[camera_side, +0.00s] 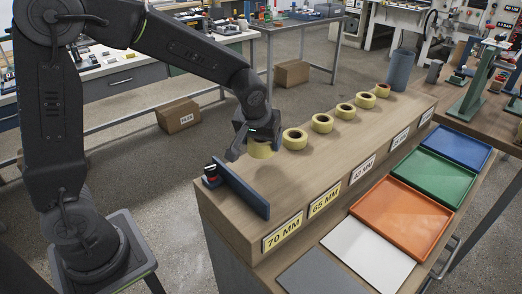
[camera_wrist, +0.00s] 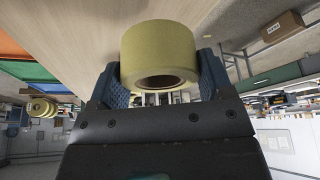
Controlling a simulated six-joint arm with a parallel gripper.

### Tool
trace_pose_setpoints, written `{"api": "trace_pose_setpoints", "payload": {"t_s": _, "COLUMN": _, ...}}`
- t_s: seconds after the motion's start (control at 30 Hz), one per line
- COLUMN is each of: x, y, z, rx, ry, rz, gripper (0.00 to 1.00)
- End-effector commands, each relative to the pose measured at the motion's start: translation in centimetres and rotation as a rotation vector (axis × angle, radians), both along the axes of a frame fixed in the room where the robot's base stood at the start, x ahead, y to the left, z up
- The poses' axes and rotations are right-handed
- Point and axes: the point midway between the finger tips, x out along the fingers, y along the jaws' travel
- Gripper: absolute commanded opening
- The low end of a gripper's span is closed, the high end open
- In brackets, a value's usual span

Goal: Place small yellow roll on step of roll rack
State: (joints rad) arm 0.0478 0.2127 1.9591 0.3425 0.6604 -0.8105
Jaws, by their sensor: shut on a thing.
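My gripper (camera_wrist: 160,80) is shut on a yellow roll (camera_wrist: 158,48), with one blue finger on each side of it. In the side view the held roll (camera_side: 262,151) shows below my gripper, partly hidden by it, at the near left end of the wooden roll rack (camera_side: 330,165). I cannot tell whether it touches the rack's top. Several other yellow rolls (camera_side: 322,123) stand in a row along the step, going away to the upper right, apart from the held one. They also show small at the left of the wrist view (camera_wrist: 42,107).
Size labels (camera_side: 283,233) line the rack's front. Orange (camera_side: 400,217), green and blue trays lie in front. A grey cylinder (camera_side: 400,70) stands at the far end.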

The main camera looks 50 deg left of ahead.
Motion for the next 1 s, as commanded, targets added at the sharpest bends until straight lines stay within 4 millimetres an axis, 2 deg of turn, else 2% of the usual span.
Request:
{"api": "trace_pose_setpoints", "payload": {"t_s": 0.1, "x": -0.1, "y": 0.0, "z": -1.9, "rx": 0.001, "ry": 0.006, "rz": -0.002, "gripper": 0.49}}
{"api": "trace_pose_setpoints", "payload": {"t_s": 0.23, "x": -0.1, "y": 0.0, "z": -3.4, "rx": 0.000, "ry": 0.005, "rz": -0.001, "gripper": 0.49}}
{"api": "trace_pose_setpoints", "payload": {"t_s": 0.67, "x": -0.1, "y": 0.0, "z": -4.0, "rx": 0.000, "ry": 0.002, "rz": -0.001, "gripper": 0.49}}
{"api": "trace_pose_setpoints", "payload": {"t_s": 0.7, "x": -0.1, "y": 0.0, "z": -4.0, "rx": 0.000, "ry": 0.002, "rz": 0.000, "gripper": 0.76}}
{"api": "trace_pose_setpoints", "payload": {"t_s": 0.93, "x": -0.1, "y": 0.0, "z": -3.9, "rx": 0.000, "ry": 0.002, "rz": -0.001, "gripper": 0.98}}
{"api": "trace_pose_setpoints", "payload": {"t_s": 1.0, "x": -0.1, "y": 0.0, "z": -3.9, "rx": 0.000, "ry": 0.002, "rz": -0.001, "gripper": 0.99}}
